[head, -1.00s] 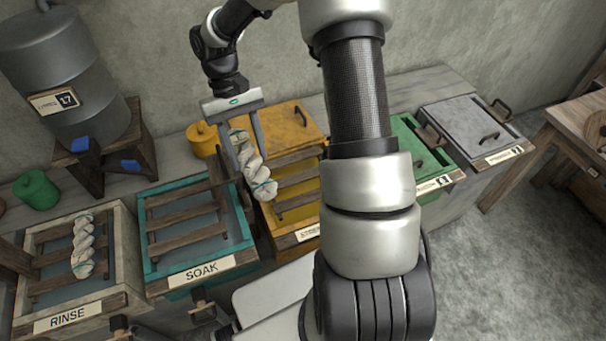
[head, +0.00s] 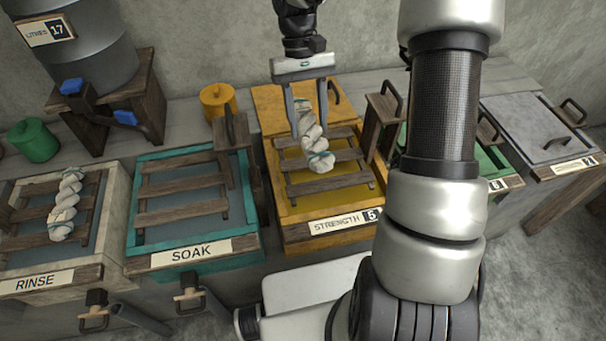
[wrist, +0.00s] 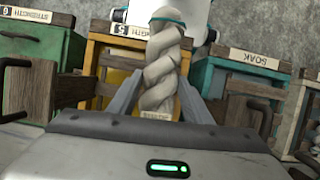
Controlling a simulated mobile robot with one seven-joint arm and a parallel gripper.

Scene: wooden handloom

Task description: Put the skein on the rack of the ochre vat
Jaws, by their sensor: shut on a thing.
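My gripper (head: 308,106) is shut on a twisted off-white skein (head: 311,135) with a teal tie near its lower end. The skein hangs in front of the slatted rack (head: 330,182) of the ochre vat (head: 292,235) in the head view; whether it touches the slats I cannot tell. The vat's label reads STRENGTH 5, and its ochre lid (head: 270,105) covers the back part. In the wrist view the skein (wrist: 162,70) stands between the two fingers, with the ochre vat (wrist: 100,60) behind it.
The teal SOAK vat (head: 137,225) with an empty rack is left of the ochre vat. The RINSE vat (head: 115,215) holds another skein (head: 66,205). Dark wooden handled pieces (head: 381,120) and (head: 232,135) flank the ochre vat. Green (head: 495,160) and grey-lidded (head: 530,125) vats stand right.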

